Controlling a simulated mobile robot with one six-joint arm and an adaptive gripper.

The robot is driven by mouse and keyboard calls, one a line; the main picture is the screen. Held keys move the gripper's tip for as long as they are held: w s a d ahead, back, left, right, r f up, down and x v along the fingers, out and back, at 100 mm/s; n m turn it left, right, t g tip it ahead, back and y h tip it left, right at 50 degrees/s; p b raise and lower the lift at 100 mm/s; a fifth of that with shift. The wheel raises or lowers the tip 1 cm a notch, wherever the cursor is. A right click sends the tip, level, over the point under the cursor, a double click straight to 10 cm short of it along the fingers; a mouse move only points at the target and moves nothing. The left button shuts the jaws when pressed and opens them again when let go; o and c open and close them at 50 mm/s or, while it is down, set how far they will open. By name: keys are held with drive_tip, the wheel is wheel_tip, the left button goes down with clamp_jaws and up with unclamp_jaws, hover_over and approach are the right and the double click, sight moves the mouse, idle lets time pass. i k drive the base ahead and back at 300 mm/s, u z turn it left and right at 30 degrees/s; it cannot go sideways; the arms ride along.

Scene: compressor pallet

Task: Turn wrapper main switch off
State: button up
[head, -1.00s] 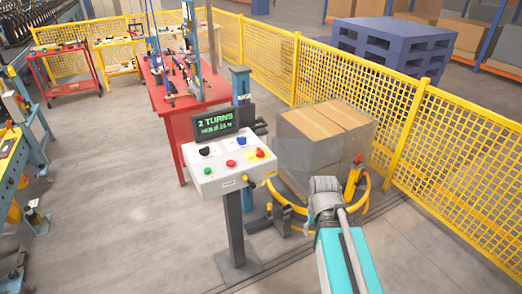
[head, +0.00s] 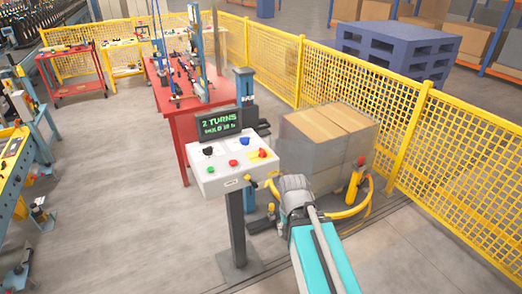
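The wrapper's white control box (head: 222,180) stands on a dark post, with a screen (head: 219,122) reading "2 TURNS" in green. Its sloped top carries a black knob (head: 208,151), a blue knob (head: 244,141), a green button (head: 211,170), a red button (head: 233,162) and a red mushroom button (head: 262,153) on yellow. A small yellow and dark fitting (head: 248,178) sits low at the box's right; I cannot tell its setting. My arm's grey wrist is just right of the box. My gripper's fingers are not visible; the wrist may hide them.
Yellow mesh fence (head: 440,150) runs along the right. A red workbench (head: 177,125) is behind the box. The floor to the left is open.

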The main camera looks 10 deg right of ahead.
sight(263, 154)
drive_tip(key=u, duration=0.1)
drive_tip(key=i, duration=1)
drive_tip(key=z, duration=0.05)
